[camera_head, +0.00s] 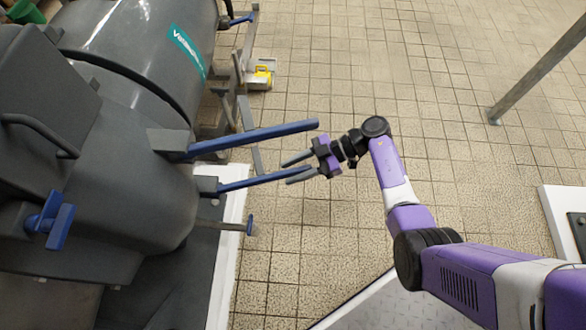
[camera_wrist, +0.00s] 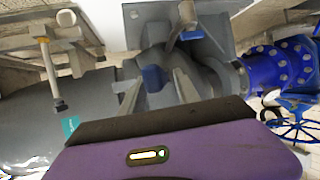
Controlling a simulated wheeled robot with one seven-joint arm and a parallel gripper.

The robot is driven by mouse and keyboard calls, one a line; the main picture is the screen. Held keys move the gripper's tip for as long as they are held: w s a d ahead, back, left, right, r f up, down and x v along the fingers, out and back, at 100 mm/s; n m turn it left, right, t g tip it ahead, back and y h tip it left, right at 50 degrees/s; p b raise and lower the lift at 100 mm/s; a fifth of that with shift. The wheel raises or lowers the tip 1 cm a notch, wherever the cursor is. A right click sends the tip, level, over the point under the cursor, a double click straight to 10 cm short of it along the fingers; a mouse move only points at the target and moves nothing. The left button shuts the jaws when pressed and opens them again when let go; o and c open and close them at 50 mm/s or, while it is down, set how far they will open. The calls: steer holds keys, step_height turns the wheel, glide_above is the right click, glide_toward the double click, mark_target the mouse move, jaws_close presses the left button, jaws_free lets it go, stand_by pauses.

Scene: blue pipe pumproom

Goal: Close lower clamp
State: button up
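Two long blue-tipped levers stick out from the big grey machine (camera_head: 95,175) on the left in the head view. The upper lever (camera_head: 255,136) reaches farther right; the lower lever (camera_head: 260,181) ends at my gripper (camera_head: 287,172). My gripper is open, with its two grey fingers on either side of the lower lever's end. In the wrist view a blue handle end (camera_wrist: 155,78) shows between my spread fingers (camera_wrist: 158,92), with gaps on both sides. Which lever belongs to the lower clamp is not certain from the labels.
The upper lever lies close above my gripper. A short blue-ended rod (camera_head: 249,226) is below it. A blue T-handle (camera_head: 50,220) is on the machine's left. A slanted metal post (camera_head: 535,77) stands at the right. The tiled floor around my arm is mostly clear.

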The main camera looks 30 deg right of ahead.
jaws_close()
stand_by(1.3)
